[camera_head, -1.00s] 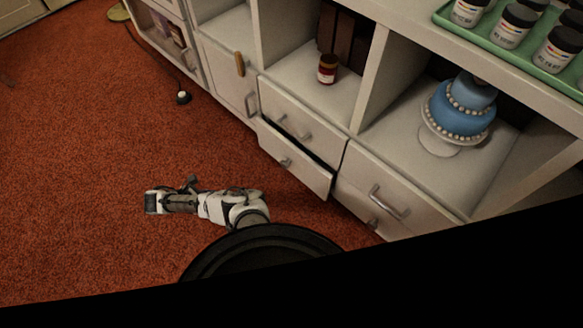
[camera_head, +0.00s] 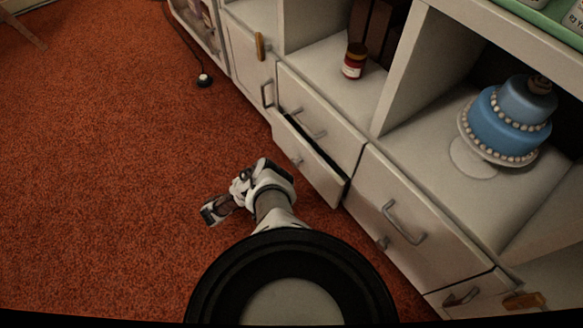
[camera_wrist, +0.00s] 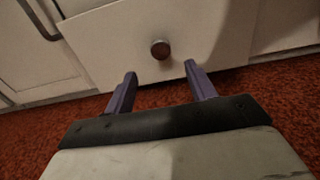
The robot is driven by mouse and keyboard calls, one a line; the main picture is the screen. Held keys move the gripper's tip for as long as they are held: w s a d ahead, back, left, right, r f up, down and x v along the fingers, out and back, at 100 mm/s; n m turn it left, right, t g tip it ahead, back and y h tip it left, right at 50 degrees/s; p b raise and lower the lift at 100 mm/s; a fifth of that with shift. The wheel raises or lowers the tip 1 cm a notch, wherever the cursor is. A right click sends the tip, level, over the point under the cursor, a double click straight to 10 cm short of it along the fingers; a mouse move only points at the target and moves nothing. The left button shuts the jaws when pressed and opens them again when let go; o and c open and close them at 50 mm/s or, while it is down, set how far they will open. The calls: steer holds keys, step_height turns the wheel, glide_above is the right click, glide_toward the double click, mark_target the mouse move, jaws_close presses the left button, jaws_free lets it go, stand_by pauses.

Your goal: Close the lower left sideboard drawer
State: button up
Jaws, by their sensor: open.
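The lower left sideboard drawer (camera_head: 318,173) is white and stands partly open, with a dark gap along its top edge. Its small round knob shows in the wrist view (camera_wrist: 160,49), centred on the pale drawer front (camera_wrist: 115,45). My gripper (camera_wrist: 161,70) is open and empty, its two purple fingers pointing at the drawer front, one to each side below the knob. They look apart from the knob; whether they touch the front I cannot tell. In the head view my arm is bent low in front of the drawer, and the fingertips are not clear there.
The upper drawer (camera_head: 325,122) above it looks shut. A cupboard door (camera_head: 250,65) is to its left, and another drawer (camera_head: 415,215) to its right. A jar (camera_head: 354,61) and a blue cake (camera_head: 508,118) stand on the shelves.

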steer(key=b+x, duration=0.3)
steer(key=x, duration=0.6)
steer(key=shift+d, duration=0.1)
steer(key=shift+c, duration=0.4)
jaws_close()
